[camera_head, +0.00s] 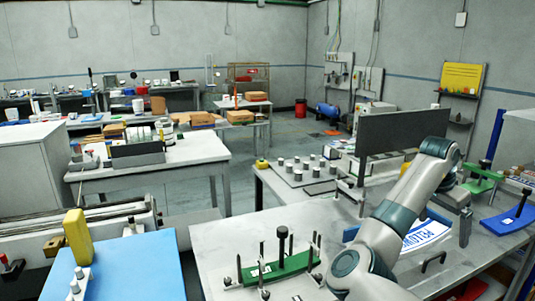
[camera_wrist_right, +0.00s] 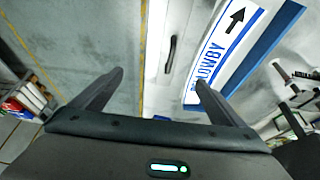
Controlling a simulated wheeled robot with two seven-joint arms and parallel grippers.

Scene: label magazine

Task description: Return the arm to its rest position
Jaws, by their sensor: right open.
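My right arm (camera_head: 400,210) rises from the lower right of the head view and bends at its elbow above the grey workbench. My right gripper (camera_wrist_right: 160,92) shows in the wrist view with its two dark fingers spread apart and nothing between them. A white curved label plate with blue lettering and a black arrow (camera_wrist_right: 222,42) lies beyond the right finger, which overlaps its lower end. The label plate also shows in the head view (camera_head: 428,236), partly hidden by my arm. My left gripper is not in view.
A dark handle (camera_wrist_right: 171,54) stands beyond the fingers. A blue-topped table (camera_head: 130,270) is at lower left.

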